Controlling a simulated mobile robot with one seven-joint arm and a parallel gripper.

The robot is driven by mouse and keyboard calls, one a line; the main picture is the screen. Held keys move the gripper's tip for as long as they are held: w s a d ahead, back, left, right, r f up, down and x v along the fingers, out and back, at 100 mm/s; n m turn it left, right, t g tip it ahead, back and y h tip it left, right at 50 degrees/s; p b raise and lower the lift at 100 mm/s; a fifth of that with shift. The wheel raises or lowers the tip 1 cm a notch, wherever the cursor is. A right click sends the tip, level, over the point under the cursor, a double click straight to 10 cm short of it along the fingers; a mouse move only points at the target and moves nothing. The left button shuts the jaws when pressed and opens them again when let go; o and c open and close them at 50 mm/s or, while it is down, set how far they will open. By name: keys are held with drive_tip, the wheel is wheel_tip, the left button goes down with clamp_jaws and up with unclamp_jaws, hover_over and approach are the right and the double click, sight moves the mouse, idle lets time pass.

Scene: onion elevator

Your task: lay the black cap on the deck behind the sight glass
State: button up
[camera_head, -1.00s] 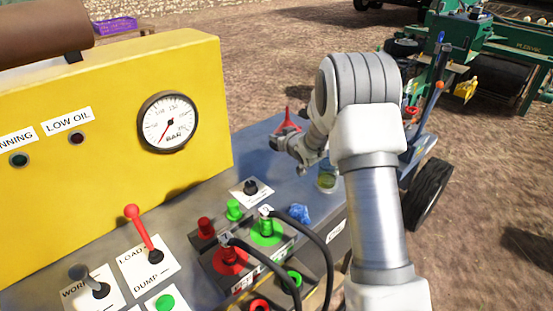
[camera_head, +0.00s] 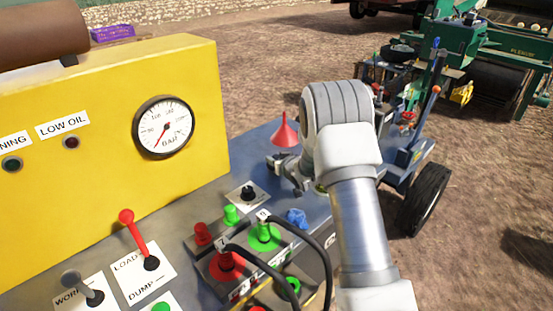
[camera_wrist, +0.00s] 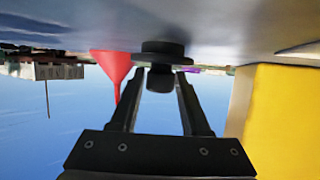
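The black cap (camera_wrist: 162,50) is centred between my fingertips in the wrist view, its wide rim toward the grey deck and its narrower stem between the fingers. In the head view my gripper (camera_head: 280,170) is low over the blue-grey deck (camera_head: 262,145), in front of the red funnel (camera_head: 285,132). The funnel also shows beside the cap in the wrist view (camera_wrist: 113,66). The sight glass (camera_head: 320,188) is mostly hidden by my arm.
The yellow gauge panel (camera_head: 85,110) stands to the left. A black knob on a white plate (camera_head: 248,192), a blue object (camera_head: 297,217) and red and green couplings with black hoses (camera_head: 262,235) are nearby. Bare deck lies between panel and funnel.

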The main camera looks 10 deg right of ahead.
drive_tip(key=shift+o, duration=1.1)
drive_tip(key=shift+r, duration=0.1)
